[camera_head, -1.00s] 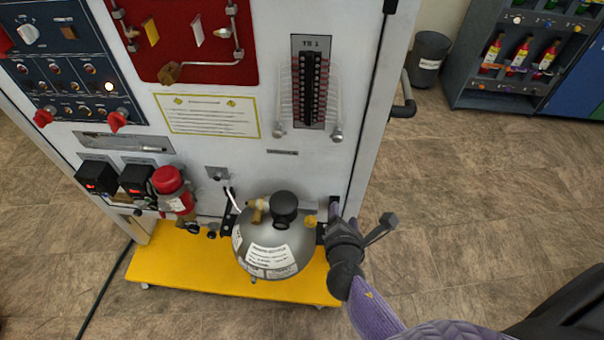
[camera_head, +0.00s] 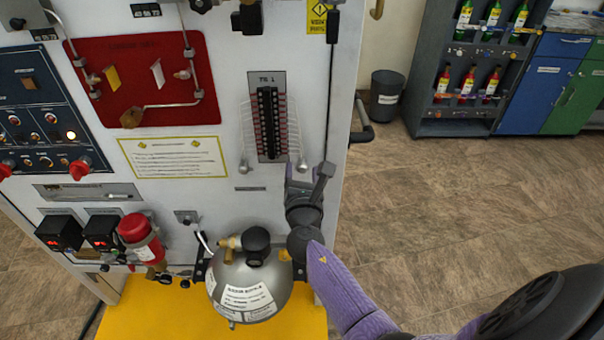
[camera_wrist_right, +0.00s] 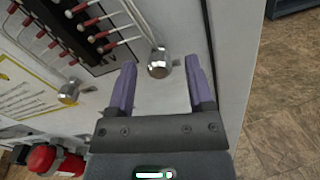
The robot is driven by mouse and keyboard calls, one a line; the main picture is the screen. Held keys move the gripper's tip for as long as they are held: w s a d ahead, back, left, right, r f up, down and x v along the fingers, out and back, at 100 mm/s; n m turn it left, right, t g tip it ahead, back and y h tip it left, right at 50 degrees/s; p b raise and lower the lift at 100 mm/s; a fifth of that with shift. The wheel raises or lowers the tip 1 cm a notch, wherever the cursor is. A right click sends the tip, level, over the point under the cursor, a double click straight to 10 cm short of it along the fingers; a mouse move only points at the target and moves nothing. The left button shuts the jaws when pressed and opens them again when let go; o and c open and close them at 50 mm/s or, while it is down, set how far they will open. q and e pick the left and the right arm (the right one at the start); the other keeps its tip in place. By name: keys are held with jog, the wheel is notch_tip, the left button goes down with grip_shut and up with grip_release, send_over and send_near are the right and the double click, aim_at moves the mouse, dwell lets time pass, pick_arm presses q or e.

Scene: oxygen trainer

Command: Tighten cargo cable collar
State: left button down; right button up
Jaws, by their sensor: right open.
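The TB 1 terminal block (camera_head: 268,122) is on the white panel, with thin cables running down each side to two silver collars. The right collar (camera_head: 302,165) is at the tip of my right gripper (camera_head: 299,174) in the head view. In the right wrist view this collar (camera_wrist_right: 158,61) shows between the two purple fingers of my right gripper (camera_wrist_right: 161,72). The fingers are open, with a gap on each side of the collar. The left collar (camera_head: 245,168) is clear of the gripper; it also shows in the wrist view (camera_wrist_right: 68,92). My left gripper is not in view.
A grey oxygen bottle (camera_head: 248,291) stands on the yellow base (camera_head: 150,312) below my right gripper. A red cylinder (camera_head: 138,232) and black meters (camera_head: 60,233) are on the left. The panel's right edge and a black handle (camera_head: 362,124) are close to my right arm.

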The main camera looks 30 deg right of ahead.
jog(key=shift+c, duration=0.3)
grip_shut()
